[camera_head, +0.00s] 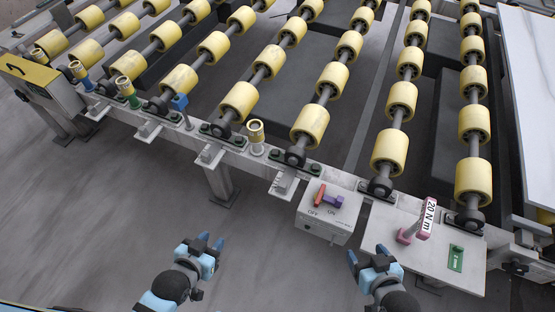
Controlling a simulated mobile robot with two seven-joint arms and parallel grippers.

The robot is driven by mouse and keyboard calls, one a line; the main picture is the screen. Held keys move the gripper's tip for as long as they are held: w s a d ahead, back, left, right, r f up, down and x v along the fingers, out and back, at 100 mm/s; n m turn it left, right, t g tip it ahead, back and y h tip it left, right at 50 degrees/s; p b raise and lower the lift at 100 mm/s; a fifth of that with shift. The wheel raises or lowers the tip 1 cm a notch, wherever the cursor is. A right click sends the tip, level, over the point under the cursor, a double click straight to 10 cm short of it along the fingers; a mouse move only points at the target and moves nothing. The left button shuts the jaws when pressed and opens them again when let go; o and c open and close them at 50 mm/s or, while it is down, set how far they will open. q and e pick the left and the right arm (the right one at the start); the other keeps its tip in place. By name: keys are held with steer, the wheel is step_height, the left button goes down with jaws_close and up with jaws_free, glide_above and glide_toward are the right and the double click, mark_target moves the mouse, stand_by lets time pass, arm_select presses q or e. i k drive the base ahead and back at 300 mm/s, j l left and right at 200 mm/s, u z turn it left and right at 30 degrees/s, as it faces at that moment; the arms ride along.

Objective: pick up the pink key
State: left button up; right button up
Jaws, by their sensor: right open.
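The pink key (405,237) is at the lower right in the head view, on the light metal plate (400,262) at the front of the roller conveyor. A white label reading "20 N m" (428,217) stands at its upper end. My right gripper (367,254) is open and empty, left of the key and apart from it, near the plate's left edge. My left gripper (211,240) is open and empty over the floor, farther left.
A white OFF/ON box (318,226) with a red and a purple part stands left of the plate. A green tag (456,258) lies right of the key. Yellow rollers (390,150) fill the area behind. A white slab (530,90) is at the far right. Grey floor (90,220) is open at left.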

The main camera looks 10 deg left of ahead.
mark_target(422, 227)
steer(key=z, duration=1.35)
